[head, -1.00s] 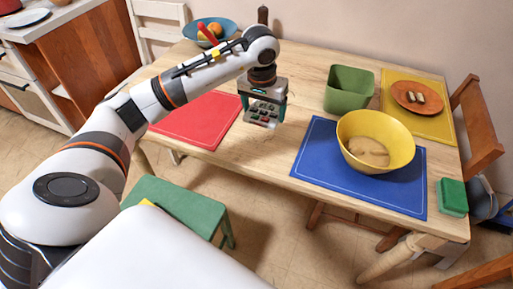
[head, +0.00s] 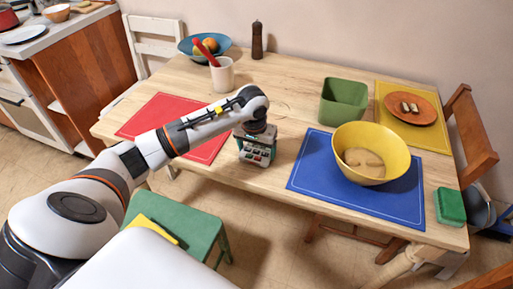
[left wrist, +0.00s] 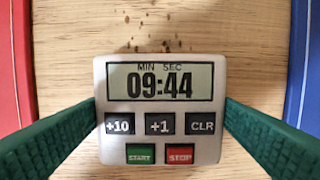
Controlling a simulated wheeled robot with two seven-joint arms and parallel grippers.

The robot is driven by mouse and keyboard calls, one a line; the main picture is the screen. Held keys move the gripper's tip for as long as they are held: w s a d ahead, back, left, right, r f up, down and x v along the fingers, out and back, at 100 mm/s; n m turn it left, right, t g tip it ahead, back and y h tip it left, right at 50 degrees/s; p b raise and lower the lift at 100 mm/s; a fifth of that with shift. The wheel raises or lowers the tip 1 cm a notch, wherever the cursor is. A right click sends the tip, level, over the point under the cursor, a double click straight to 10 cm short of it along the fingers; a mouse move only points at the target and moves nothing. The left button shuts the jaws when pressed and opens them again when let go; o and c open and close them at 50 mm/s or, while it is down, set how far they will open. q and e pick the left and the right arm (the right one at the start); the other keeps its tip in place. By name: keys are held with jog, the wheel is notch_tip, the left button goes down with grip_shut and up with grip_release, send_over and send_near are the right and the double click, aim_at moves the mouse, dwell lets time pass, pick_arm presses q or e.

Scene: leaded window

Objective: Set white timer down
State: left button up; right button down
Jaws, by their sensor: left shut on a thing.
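The white timer (left wrist: 160,105) shows a display reading 09:44 and several buttons in the left wrist view. In the head view the timer (head: 256,153) is at the table's front part, between the red and blue mats. My left gripper (head: 257,146) is above it, pointing down. Its green fingers (left wrist: 160,125) flank the timer on both sides and are shut on it. Whether the timer's underside touches the table cannot be told. My right gripper is not in view.
The wooden table (head: 285,98) has bare wood around the timer. A red mat (head: 165,112) lies left; a blue mat (head: 310,185) with a yellow bowl (head: 370,150) lies right. Behind are a green container (head: 343,101), white cup (head: 222,77) and pepper mill (head: 257,40). A green stool (head: 185,218) stands in front.

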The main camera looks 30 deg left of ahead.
aim_at(254, 156)
pick_arm(q)
jog(key=shift+f, duration=0.2)
jog(key=o, duration=0.9)
jog(key=shift+r, duration=0.45)
jog(key=r, duration=0.3)
jog(key=s+r, duration=0.1)
jog(key=r, duration=0.7)
jog(key=shift+s+d+r, duration=0.2)
jog(key=shift+s+d, duration=0.05)
jog(key=shift+s, duration=0.15)
